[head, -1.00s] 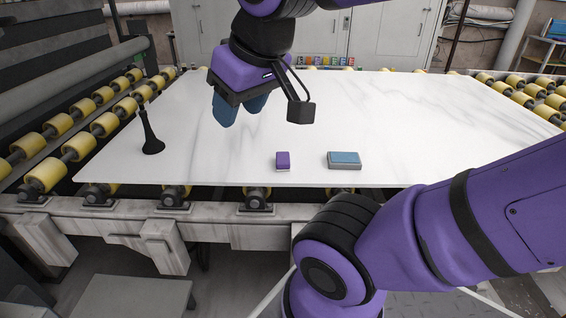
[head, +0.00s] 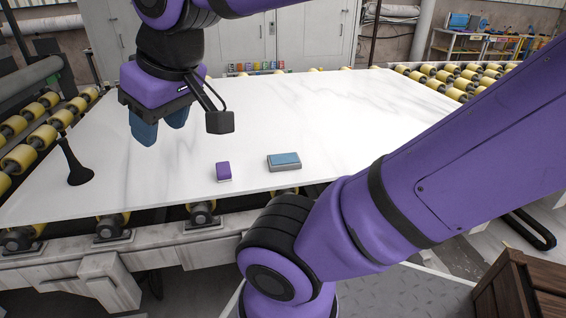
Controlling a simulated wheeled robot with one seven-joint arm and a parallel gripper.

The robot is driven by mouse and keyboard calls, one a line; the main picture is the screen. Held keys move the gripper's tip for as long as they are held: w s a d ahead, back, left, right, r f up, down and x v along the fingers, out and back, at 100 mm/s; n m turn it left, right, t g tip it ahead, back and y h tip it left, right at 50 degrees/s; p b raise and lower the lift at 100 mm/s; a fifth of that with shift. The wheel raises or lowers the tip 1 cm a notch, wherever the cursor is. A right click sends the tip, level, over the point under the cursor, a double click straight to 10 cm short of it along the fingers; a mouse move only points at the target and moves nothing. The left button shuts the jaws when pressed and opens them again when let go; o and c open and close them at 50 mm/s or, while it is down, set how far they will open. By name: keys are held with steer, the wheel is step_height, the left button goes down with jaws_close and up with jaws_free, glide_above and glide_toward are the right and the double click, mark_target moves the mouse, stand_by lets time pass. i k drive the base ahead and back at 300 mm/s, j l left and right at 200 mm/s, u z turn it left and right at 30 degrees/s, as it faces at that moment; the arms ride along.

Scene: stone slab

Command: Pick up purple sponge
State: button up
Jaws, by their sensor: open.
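The purple sponge (head: 223,171) is a small block with a purple top and a pale lower edge. It lies on the white stone slab (head: 310,115) near its front edge. My gripper (head: 159,128) hangs above the slab, to the left of the sponge and apart from it, with its blue fingers pointing down. The two fingers are separated and nothing shows between them. The sponge is fully visible.
A blue-topped grey block (head: 284,161) lies right of the sponge. A black cone-shaped object (head: 76,167) stands at the slab's left end. Yellow rollers (head: 20,158) flank the slab. A wooden crate (head: 525,290) is at lower right. The slab's middle is clear.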

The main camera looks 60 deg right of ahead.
mark_target(224, 172)
steer(key=l+z, duration=0.1)
steer(key=z, duration=0.3)
steer(key=i+z, duration=0.1)
steer(key=z, duration=0.35)
steer(key=i+l+z, duration=0.1)
steer(key=z, duration=0.3)
steer(key=i+z, duration=0.1)
steer(key=z, duration=0.3)
